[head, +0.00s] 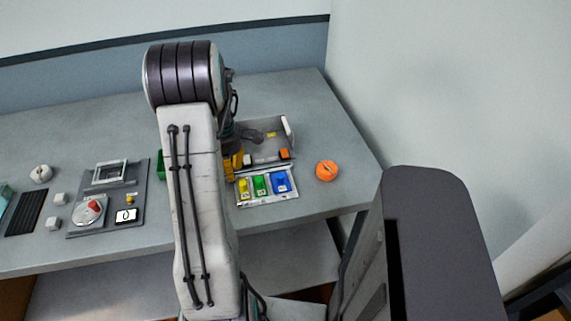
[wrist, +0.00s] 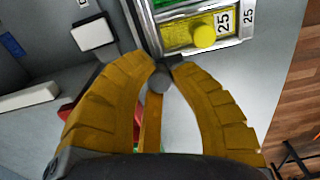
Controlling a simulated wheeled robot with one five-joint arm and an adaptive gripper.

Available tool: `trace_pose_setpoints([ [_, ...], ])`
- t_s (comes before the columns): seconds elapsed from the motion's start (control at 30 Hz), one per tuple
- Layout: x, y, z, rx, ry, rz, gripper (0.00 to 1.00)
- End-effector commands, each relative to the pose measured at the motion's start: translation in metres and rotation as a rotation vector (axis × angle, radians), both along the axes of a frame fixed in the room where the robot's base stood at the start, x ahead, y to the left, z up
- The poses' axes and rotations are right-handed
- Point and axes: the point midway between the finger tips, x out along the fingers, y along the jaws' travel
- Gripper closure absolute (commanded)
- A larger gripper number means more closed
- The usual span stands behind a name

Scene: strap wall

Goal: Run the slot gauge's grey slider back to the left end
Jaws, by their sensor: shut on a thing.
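My gripper has orange-yellow fingers (wrist: 165,66) that close around a small round grey knob, which looks like the grey slider (wrist: 157,80). In the head view my gripper (head: 233,168) is mostly hidden behind my arm. A silver rail (wrist: 148,32), which may be the slot gauge, runs up from the fingertips along the edge of a panel of coloured pieces. The knob is close to the rail's near end in the wrist view. The slider itself cannot be made out in the head view, and the gauge's far end is out of the wrist view.
The panel holds yellow (head: 244,187), green (head: 260,185) and blue (head: 281,182) pieces. Behind it is a grey tray (head: 268,149) with a white block (wrist: 92,33). An orange round thing (head: 326,171) stands to the right. A grey board (head: 104,215) lies left.

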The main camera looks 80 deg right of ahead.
Motion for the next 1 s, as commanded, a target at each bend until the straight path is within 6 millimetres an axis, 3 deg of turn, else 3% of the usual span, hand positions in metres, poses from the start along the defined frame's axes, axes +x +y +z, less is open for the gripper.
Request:
trace_pose_setpoints([
  [0.4, 0.013, 0.005, 0.000, -0.002, -0.001, 0.001, 0.88],
  [0.97, 0.015, 0.006, 0.000, 0.000, 0.000, 0.002, 0.88],
  [1.0, 0.014, 0.006, 0.000, 0.000, 0.000, 0.002, 0.76],
])
